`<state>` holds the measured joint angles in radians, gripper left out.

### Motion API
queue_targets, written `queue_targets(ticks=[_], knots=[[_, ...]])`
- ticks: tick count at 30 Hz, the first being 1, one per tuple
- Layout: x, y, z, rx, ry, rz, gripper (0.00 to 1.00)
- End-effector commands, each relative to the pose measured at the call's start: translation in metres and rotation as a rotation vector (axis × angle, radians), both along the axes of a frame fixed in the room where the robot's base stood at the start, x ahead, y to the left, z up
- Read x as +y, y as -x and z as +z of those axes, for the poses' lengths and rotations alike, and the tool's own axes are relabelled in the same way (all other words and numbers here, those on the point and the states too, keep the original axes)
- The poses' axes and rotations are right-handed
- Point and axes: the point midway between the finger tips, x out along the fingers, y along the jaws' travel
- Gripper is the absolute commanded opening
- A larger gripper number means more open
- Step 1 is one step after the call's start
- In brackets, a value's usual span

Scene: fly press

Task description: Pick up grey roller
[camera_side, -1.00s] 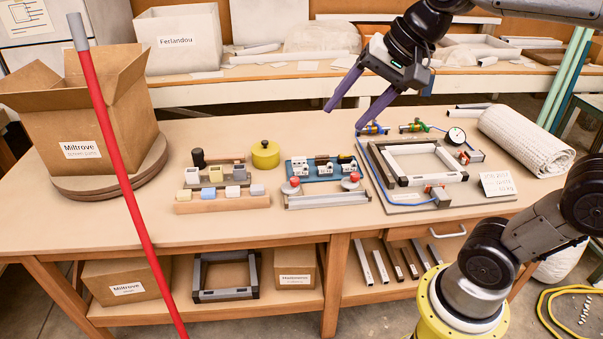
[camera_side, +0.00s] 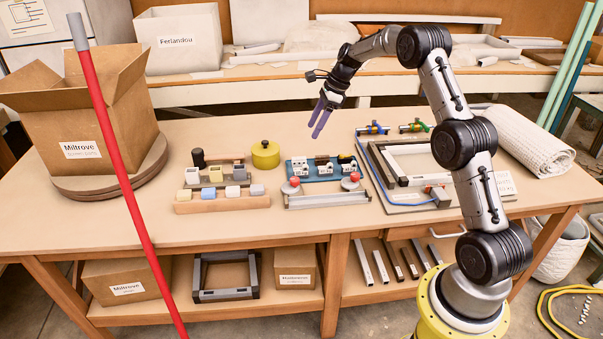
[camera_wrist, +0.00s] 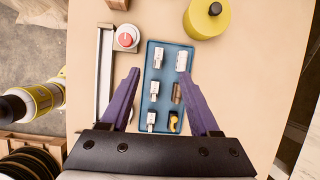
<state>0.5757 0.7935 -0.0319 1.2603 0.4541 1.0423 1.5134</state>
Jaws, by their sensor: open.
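My gripper (camera_side: 318,131) is open and empty, fingers pointing down, above the table around the blue tray (camera_side: 297,177). In the wrist view, the blue tray (camera_wrist: 164,72) shows between and beyond the two purple fingers of my gripper (camera_wrist: 160,74). The tray holds small pale grey-white pieces (camera_wrist: 159,55), a brown piece (camera_wrist: 177,92) and a yellow-and-black piece (camera_wrist: 174,122). I cannot tell for sure which piece is the grey roller. The fingers touch nothing in the tray.
A metal bar fixture (camera_side: 328,200) with red-topped knobs lies in front of the tray. A yellow round canister (camera_side: 265,155) stands left of it. A wooden rack (camera_side: 222,202) with coloured blocks lies at the left. A frame jig (camera_side: 400,205) lies at the right.

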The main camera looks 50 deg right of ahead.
Motion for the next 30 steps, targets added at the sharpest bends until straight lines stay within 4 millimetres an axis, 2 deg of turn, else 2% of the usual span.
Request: queue_targets(ticks=[1, 3, 6, 18, 26, 30], knots=[[-0.007, 0.005, -0.016, 0.022, -0.015, -0.015, 0.62], [-0.014, 0.011, -0.029, 0.041, -0.027, -0.03, 0.62], [-0.019, 0.013, -0.038, 0.048, -0.031, -0.042, 0.62], [0.0, -0.005, -0.1, 0.048, -0.031, -0.039, 0.62], [0.006, -0.011, -0.116, 0.047, -0.03, -0.039, 0.62], [0.012, -0.018, -0.133, 0.049, -0.032, -0.038, 0.62]])
